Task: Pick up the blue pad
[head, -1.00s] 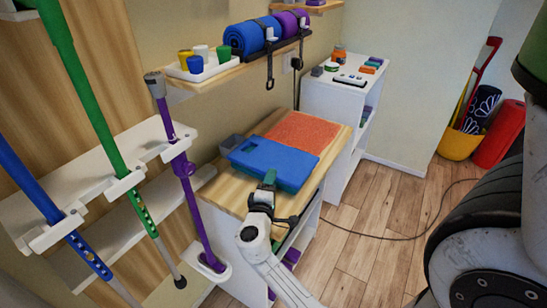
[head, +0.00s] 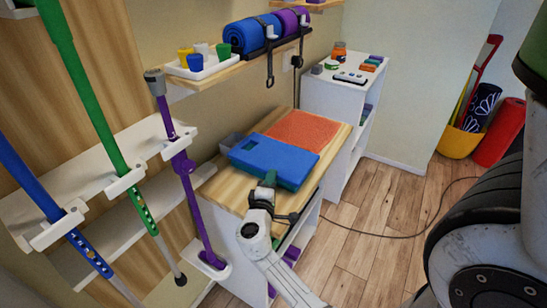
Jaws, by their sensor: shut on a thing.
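The blue pad (head: 272,157) is a flat blue slab with a slot near its left corner. It is on or just above the wooden top of a low white cabinet, and I cannot tell if it touches what is under it. A teal layer shows along its front right edge. My gripper (head: 268,183) is at the pad's near edge, shut on it; the fingertips are partly hidden there. My arm reaches in from the bottom of the head view.
A shelf (head: 205,75) with cups and rolls hangs above.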

